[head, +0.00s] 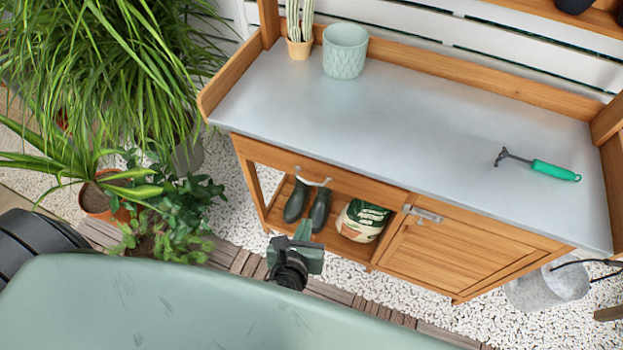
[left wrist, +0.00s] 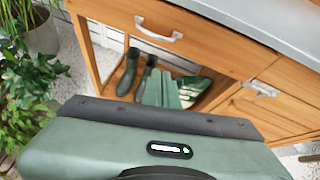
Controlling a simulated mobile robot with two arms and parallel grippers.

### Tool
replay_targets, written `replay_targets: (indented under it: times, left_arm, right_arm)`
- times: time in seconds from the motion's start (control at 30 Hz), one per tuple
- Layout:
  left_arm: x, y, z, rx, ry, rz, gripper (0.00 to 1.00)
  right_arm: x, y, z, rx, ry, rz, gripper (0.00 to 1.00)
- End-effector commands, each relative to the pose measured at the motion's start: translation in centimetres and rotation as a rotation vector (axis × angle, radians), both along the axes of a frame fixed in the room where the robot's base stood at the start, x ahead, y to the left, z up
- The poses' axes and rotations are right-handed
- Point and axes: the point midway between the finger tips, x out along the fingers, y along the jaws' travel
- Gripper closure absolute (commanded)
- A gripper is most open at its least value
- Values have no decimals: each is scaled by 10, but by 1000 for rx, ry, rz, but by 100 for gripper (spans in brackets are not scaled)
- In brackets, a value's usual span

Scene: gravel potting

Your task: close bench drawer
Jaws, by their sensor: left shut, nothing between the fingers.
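The wooden bench drawer (head: 275,158) is under the left part of the grey bench top. Its front looks flush with the bench frame, with no visible gap. Its pale curved handle (head: 313,181) shows also in the left wrist view (left wrist: 158,30). My left gripper (head: 304,229) is in front of the bench, below the handle and apart from the drawer. Its green fingers (left wrist: 164,88) are together and empty in the left wrist view. My right gripper is in neither view.
Dark boots (head: 320,208) and a soil bag (head: 362,221) sit on the open shelf below. A latched cabinet door (head: 450,255) is at right. Potted plants (head: 105,195) crowd the left. A green-handled hand rake (head: 555,171) and a pale pot (head: 345,52) are on top.

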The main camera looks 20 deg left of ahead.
Motion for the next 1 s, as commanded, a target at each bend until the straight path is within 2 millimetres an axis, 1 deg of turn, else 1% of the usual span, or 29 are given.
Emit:
replay_targets:
  times: [0.03,0.1,0.17,0.27,0.47,0.7,0.83,1.0]
  left_arm:
    - [-5,2,3,33,-3,-4,100]
    - [-7,4,5,66,-9,-10,100]
    - [-6,6,5,79,-13,-12,100]
    - [3,7,0,83,-14,-12,100]
    - [36,14,-19,80,-15,-11,100]
    - [78,21,-46,77,-14,-11,100]
    - [99,26,-44,77,-15,-11,100]
    - [112,28,-47,76,-13,-12,100]
  right_arm:
    - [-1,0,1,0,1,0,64]
    - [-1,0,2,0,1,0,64]
    - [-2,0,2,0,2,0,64]
    - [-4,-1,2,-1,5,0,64]
    - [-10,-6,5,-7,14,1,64]
    - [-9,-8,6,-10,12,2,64]
    - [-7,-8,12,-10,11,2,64]
    - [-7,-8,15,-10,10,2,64]
